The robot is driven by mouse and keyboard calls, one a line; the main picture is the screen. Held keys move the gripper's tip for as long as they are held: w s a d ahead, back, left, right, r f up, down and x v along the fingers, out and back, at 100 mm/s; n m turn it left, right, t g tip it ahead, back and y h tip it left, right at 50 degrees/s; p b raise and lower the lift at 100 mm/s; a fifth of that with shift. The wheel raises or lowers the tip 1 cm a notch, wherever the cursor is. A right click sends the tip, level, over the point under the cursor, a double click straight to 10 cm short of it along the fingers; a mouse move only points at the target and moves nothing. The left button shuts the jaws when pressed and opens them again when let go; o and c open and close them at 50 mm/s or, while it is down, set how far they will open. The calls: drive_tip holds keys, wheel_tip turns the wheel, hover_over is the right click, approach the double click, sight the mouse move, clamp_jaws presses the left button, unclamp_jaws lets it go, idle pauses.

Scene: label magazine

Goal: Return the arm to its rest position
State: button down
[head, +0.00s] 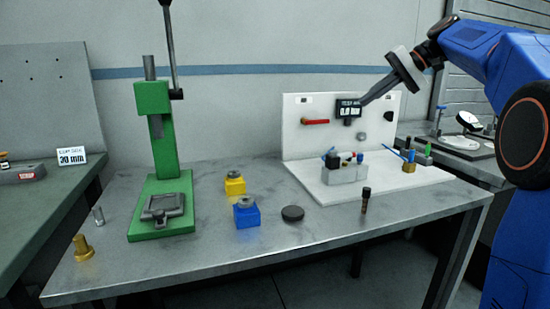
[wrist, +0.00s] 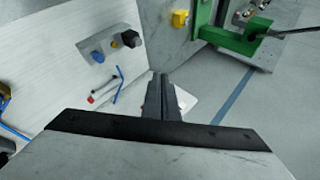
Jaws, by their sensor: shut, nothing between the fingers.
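My gripper (head: 366,101) is raised at the upper right in the head view, on the end of my blue arm. Its dark fingers point down and left, and their tips appear in front of the white panel, near the small dark display. In the wrist view the fingers of my gripper (wrist: 160,77) lie together with nothing between them. Their tips look clear of the things around them, though the exact gap to the panel cannot be told.
The grey bench (head: 330,229) holds a green press (head: 160,150), a yellow block (head: 235,187), a blue block (head: 246,217), a black disc (head: 292,213) and a dark upright cylinder (head: 366,200). The white panel (head: 293,140) stands at the back. The bench's front middle is clear.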

drive_tip(key=s+d+f+n+t+h, duration=0.1)
drive_tip(key=s+f+h, duration=0.8)
drive_tip(key=s+f, duration=2.8)
drive_tip(key=s+t, duration=0.1)
drive_tip(key=s, duration=0.3)
drive_tip(key=shift+d+f, duration=0.15)
drive_tip(key=shift+d, duration=0.1)
